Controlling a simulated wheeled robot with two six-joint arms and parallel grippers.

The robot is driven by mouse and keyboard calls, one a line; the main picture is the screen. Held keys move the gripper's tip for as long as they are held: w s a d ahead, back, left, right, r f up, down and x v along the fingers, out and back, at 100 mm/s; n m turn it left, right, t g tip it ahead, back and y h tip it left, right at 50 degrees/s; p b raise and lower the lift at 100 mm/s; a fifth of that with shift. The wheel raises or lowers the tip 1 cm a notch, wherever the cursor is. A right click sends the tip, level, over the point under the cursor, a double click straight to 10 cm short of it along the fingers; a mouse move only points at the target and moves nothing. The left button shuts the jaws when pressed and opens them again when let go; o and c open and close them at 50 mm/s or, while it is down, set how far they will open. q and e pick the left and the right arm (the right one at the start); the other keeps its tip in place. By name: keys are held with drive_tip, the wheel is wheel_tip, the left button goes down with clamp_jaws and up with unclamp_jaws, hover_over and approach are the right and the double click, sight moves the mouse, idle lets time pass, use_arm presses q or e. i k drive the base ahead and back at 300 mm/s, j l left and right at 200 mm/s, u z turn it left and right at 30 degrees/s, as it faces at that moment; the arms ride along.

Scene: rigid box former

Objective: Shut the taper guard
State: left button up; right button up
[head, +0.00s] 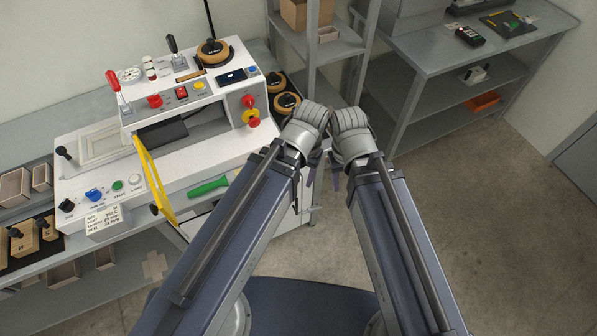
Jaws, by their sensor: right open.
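The box former (75,170) is a white machine on the bench at the left. A yellow-edged guard (158,185) stands out from the front of its opening, swung away from it, and the dark recess (185,132) behind is uncovered. A black knob (154,210) shows near the guard's lower end. My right gripper (335,182) hangs below its wrist at the middle of the view, open, right of the machine and apart from the guard. My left gripper (311,172) is beside it, mostly hidden by my own arm, so its jaws cannot be judged.
Red emergency buttons (250,102), levers and tape rolls (213,52) sit on and beside the upper housing. Small bins stand at the far left. A grey shelf (440,45) stands at right; the floor between is clear.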

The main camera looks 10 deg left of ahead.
sight(163, 203)
drive_tip(key=k+j+z, duration=0.1)
drive_tip(key=z, duration=0.35)
drive_tip(key=k+j+z, duration=0.15)
drive_tip(key=z, duration=0.3)
drive_tip(key=k+j+z, duration=0.15)
drive_tip(key=z, duration=0.3)
drive_tip(key=k+j+u, duration=0.1)
drive_tip(key=k+u, duration=0.25)
drive_tip(key=u, duration=0.35)
drive_tip(key=k+j+u, duration=0.1)
drive_tip(key=u, duration=0.3)
drive_tip(key=j+u, duration=0.1)
drive_tip(key=u, duration=0.35)
drive_tip(key=k+j+u, duration=0.1)
drive_tip(key=u, duration=0.35)
drive_tip(key=j+z, duration=0.1)
drive_tip(key=j, duration=0.2)
